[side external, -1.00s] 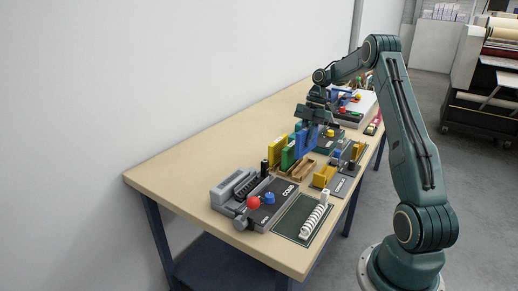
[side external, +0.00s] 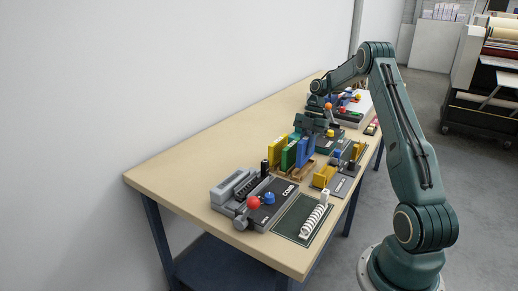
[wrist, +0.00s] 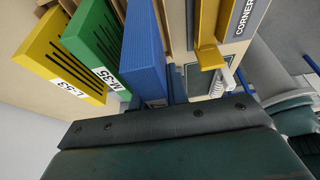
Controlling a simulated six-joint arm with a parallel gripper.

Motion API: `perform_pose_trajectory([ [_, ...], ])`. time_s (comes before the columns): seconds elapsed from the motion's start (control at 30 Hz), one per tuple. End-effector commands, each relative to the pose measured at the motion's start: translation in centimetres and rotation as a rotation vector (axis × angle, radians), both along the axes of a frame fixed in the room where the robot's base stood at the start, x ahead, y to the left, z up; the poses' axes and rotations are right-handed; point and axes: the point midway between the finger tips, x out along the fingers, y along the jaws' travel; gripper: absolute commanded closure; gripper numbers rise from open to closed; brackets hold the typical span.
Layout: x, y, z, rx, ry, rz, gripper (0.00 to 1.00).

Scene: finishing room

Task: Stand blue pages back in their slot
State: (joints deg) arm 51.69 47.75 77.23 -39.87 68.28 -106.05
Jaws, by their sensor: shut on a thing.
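The blue pages (side external: 305,152), a thick upright block, stand at the right end of a row in a wooden rack (side external: 302,171). They also show in the wrist view (wrist: 143,58), with their label partly hidden. My gripper (side external: 311,137) is shut on the blue pages from above and behind. The lower edge of the blue pages is at the rack, but I cannot tell whether it rests on the slot floor. The green block (wrist: 95,45), labelled M-35, stands just left of the blue one, with the yellow block (wrist: 62,55), labelled L-53, beyond it.
A grey COMB machine (side external: 262,203) with red and blue knobs stands in front of the rack. A dark mat (side external: 294,222) with a white coil (side external: 315,216) lies beside it. A CORNER station with yellow parts (side external: 325,176) is close on the right. The table's left back is clear.

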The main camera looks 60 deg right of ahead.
Motion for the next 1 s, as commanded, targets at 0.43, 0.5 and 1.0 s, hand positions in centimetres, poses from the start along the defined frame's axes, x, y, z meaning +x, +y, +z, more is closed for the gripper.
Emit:
perform_pose_trajectory([
  [0.43, 0.0, 0.0, -2.8, 0.001, 0.001, 0.0, 1.0],
  [0.5, 0.0, 0.0, -3.0, 0.0, 0.0, 0.0, 1.0],
  [1.0, 0.0, 0.0, -3.1, 0.0, 0.0, 0.001, 1.0],
])
